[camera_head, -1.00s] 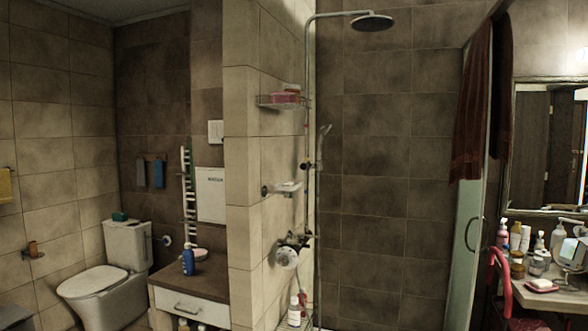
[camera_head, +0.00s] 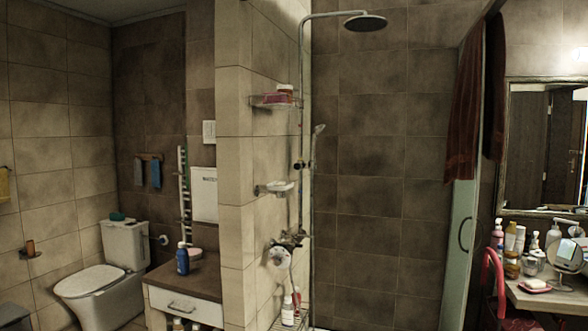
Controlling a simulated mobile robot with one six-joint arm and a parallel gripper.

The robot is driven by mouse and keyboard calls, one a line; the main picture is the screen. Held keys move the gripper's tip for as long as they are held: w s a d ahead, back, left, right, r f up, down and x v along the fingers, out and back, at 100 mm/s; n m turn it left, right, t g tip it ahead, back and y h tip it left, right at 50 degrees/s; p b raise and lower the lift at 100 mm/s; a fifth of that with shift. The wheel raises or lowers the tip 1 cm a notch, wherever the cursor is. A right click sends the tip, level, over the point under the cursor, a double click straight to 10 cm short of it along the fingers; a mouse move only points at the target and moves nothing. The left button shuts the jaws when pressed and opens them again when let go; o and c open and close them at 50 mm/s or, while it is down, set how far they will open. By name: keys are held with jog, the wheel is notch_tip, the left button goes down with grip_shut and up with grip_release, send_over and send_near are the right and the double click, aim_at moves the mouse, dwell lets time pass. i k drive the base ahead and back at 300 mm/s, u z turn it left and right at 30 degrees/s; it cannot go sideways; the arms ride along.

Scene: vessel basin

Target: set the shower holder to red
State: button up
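The hand shower (camera_head: 317,132) hangs upright in its holder on the shower riser pipe (camera_head: 302,110), right of the tiled partition wall. A small dark slider (camera_head: 304,165) sits on the pipe just below. The overhead shower head (camera_head: 365,23) is at the top of the same pipe. Any red marking on the holder is too small to tell. My gripper is not in view.
A toilet (camera_head: 104,280) is at the left. A glass door (camera_head: 463,235), a red chair (camera_head: 492,285) and a cluttered vanity (camera_head: 545,298) are at the right. Wire shelves hold bottles and soap.

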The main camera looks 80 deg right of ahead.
aim_at(311, 165)
jog(key=k, duration=1.6)
jog(key=z, duration=1.1)
jog(key=i, duration=1)
jog(key=u, duration=0.1)
